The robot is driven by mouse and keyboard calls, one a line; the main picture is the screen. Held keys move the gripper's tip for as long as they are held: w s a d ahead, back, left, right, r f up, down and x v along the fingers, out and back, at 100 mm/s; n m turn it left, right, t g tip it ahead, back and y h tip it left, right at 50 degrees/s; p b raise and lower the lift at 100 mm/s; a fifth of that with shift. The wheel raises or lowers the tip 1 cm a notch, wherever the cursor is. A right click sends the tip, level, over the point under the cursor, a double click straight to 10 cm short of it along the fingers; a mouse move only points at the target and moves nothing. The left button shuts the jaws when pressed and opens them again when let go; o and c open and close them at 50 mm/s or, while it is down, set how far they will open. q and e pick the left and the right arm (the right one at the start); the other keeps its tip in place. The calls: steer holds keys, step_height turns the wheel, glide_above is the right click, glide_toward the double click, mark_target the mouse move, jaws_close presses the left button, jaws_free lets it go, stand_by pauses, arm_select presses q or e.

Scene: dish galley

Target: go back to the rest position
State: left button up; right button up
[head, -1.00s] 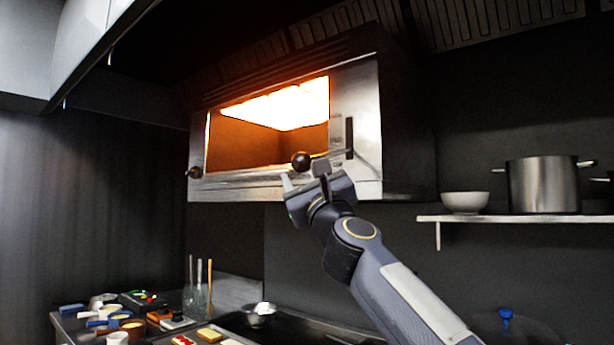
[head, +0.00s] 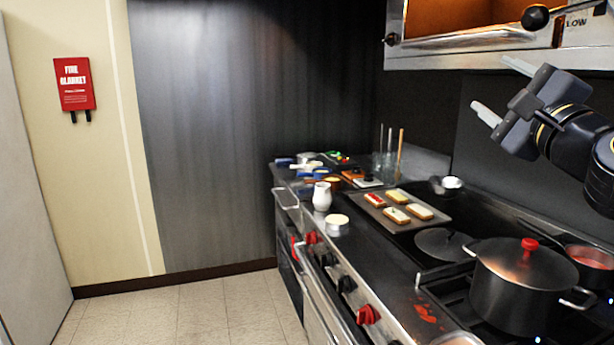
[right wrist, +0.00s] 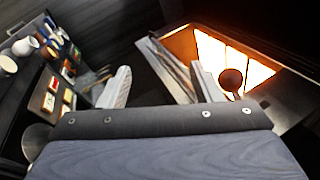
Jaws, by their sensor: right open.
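My right gripper (head: 501,91) is in the upper right of the head view, its two pale fingers spread apart and empty. It is in front of and below the glowing salamander grill (head: 470,45), clear of the grill's black ball knob (head: 535,17). In the right wrist view the open fingers (right wrist: 160,88) have nothing between them. The lit grill opening (right wrist: 228,62) and the dark knob (right wrist: 231,80) show beyond the right finger there. My left gripper is in neither view.
Below stands a cooktop with a lidded pot (head: 525,285), a red-filled pan (head: 592,262) and a tray of toasts (head: 425,226). A white jug (head: 321,196) stands near the counter's front edge. A fire blanket box (head: 74,84) hangs on the left wall. The floor (head: 190,312) at left is clear.

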arm_select(q)
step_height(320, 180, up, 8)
steer(key=p, duration=0.6)
arm_select(e)
steer(key=s+a+f+n+g, duration=0.3)
steer(key=s+f+n+g, duration=0.2)
steer(key=f, duration=0.8)
steer(key=s+a+f+n+g+y, duration=0.1)
steer(key=s+a+f+n+g, duration=0.2)
steer(key=s+f, duration=0.8)
steer(key=s+a+f+n+g, duration=0.3)
steer(key=s+f+n+g, duration=0.5)
steer(key=f, duration=0.9)
steer(key=s+n, duration=0.1)
steer(key=n, duration=0.1)
steer(key=shift+n+y, duration=0.3)
steer(key=shift+n, duration=0.1)
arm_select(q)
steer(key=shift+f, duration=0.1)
